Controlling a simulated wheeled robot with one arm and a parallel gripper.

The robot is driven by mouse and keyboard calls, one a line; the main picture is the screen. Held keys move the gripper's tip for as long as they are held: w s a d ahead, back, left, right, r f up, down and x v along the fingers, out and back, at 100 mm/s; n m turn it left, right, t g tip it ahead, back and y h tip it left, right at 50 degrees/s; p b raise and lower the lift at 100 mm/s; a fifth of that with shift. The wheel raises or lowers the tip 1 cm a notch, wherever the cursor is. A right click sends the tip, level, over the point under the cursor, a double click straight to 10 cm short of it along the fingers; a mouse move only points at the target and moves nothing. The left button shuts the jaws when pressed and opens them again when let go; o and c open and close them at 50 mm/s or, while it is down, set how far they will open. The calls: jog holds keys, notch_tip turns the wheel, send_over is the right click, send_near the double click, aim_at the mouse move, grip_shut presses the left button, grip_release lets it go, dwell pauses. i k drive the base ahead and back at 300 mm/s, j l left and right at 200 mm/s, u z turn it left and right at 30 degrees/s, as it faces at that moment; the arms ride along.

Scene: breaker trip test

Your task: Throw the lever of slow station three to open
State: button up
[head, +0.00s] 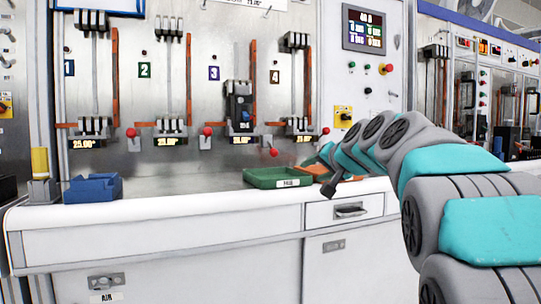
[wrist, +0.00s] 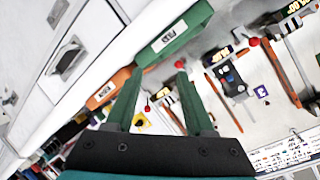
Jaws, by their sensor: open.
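Station three's panel carries a purple "3" label (head: 214,73) and a dark breaker unit (head: 238,102) seated above a lit display. Its lever, with a red knob (head: 272,152), points down, while the neighbouring levers' red knobs point up. In the wrist view this knob (wrist: 179,64) shows just beyond the right fingertip; I cannot tell if they touch. My gripper (head: 328,172) is at the right of this lever in the head view, above the counter. In the wrist view my gripper (wrist: 160,70) is open, with nothing held between its fingers.
A green labelled tray (head: 262,178) and an orange tray (head: 313,171) lie on the counter below the lever. A blue bin (head: 93,188) and a yellow cylinder (head: 40,162) stand at left. Station four's red knob (head: 325,131) is close to my arm.

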aim_at(274, 153)
jog(key=i+j, duration=0.2)
jog(key=i, duration=0.25)
jog(key=i+j, duration=0.15)
jog(key=i, duration=0.35)
